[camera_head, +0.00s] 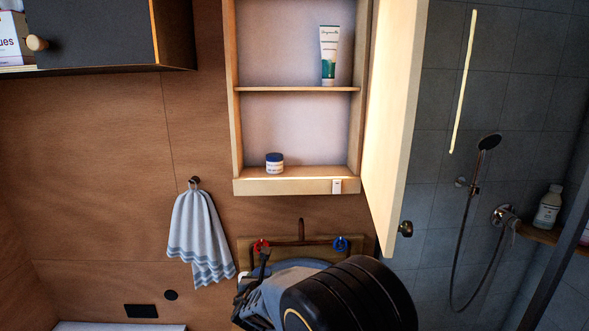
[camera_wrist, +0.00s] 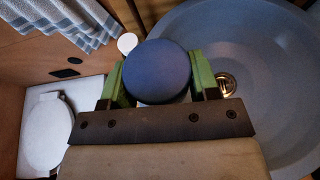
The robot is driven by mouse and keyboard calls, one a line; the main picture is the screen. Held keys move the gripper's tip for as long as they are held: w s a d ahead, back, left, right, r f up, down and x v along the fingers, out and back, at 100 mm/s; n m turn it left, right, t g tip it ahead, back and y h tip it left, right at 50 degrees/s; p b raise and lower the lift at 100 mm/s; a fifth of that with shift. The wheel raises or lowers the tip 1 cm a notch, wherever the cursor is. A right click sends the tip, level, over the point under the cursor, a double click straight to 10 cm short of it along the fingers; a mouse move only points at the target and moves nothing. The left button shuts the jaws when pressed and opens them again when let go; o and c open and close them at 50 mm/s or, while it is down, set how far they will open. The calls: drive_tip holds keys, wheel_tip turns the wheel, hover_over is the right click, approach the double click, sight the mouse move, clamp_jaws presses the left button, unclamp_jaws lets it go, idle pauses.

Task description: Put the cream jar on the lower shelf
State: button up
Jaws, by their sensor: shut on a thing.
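A round dark-blue lid of a jar (camera_wrist: 157,70) sits between the green fingers of my gripper (camera_wrist: 156,78) in the wrist view. My gripper is shut on this jar and holds it over or beside the grey basin. In the head view my arm hides most of my gripper and the held jar. A small white jar with a blue lid (camera_head: 274,164) stands upright on the lower shelf (camera_head: 310,171) of the open wall cabinet, left of its middle. My gripper is below that cabinet.
A white-green tube (camera_head: 329,55) stands on the upper shelf (camera_head: 280,89). The cabinet door (camera_head: 397,120) is swung open to the right. The lower shelf is clear right of its jar. A grey basin (camera_wrist: 260,75) lies below. A towel (camera_head: 201,237) hangs at left.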

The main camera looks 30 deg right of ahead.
drive_tip(key=s+d+r+m+g+h+p, duration=0.1)
drive_tip(key=d+r+p, duration=0.2)
drive_tip(key=d+r, duration=0.75)
drive_tip(key=d+r+m+h+p, duration=0.1)
drive_tip(key=d+r+p, duration=0.2)
drive_tip(key=r, duration=1.4)
drive_tip(key=s+d+r+m+g+h+p, duration=0.1)
drive_tip(key=d+r+p, duration=0.4)
drive_tip(key=r, duration=0.8)
hover_over(315, 170)
drive_tip(key=s, duration=0.1)
wheel_tip(315, 170, down, 8)
drive_tip(key=shift+s+a, duration=0.1)
drive_tip(key=shift+a, duration=0.05)
drive_tip(key=f, duration=0.1)
drive_tip(key=w+f, duration=0.1)
drive_tip(key=f, duration=0.1)
drive_tip(key=shift+f+p, duration=0.15)
drive_tip(key=shift+p, duration=0.15)
drive_tip(key=shift+s+f, duration=0.1)
drive_tip(key=shift+f, duration=0.3)
drive_tip(key=shift+f, duration=0.1)
drive_tip(key=shift+f, duration=0.15)
drive_tip(key=o, duration=0.9)
